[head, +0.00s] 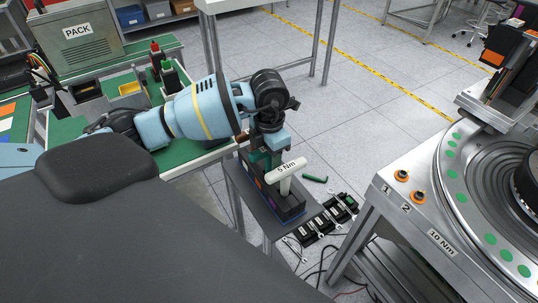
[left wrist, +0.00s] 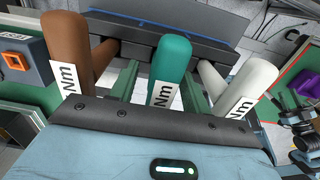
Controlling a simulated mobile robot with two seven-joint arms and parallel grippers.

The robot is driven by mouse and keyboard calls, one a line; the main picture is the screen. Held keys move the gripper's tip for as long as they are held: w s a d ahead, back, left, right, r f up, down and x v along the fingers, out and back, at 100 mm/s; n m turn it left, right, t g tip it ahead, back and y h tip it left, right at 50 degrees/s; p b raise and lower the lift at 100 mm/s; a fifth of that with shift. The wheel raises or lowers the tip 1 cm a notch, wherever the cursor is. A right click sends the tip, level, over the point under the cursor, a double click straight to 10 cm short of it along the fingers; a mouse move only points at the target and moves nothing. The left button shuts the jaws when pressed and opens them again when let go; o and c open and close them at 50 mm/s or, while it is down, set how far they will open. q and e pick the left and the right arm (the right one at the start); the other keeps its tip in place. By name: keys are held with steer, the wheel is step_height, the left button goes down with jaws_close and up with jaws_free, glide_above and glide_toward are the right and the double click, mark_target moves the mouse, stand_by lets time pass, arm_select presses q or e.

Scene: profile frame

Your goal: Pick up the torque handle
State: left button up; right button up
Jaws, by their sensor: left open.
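Three T-shaped torque handles stand in a dark rack (head: 283,210) on a small grey stand. The white handle (head: 287,168) reads "5 Nm" and also shows at the right of the left wrist view (left wrist: 250,85). The teal handle (left wrist: 172,65) is in the middle of the left wrist view, and the brown handle (left wrist: 68,48) is at its left; their labels show only "Nm". My left gripper (head: 268,148) is over the rack. It is open, with green-faced fingers on either side of the teal handle; contact cannot be told.
A metal workstation with a round table (head: 455,190) is at the right. A green bench with a PACK box (head: 77,38) is at the left.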

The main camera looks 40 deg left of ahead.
arm_select(q)
steer(key=shift+c, duration=0.5)
jaws_close()
arm_select(e)
steer(key=shift+s, duration=0.1)
arm_select(q)
step_height(320, 180, up, 10)
steer(key=shift+r, duration=0.1)
stand_by(0.4)
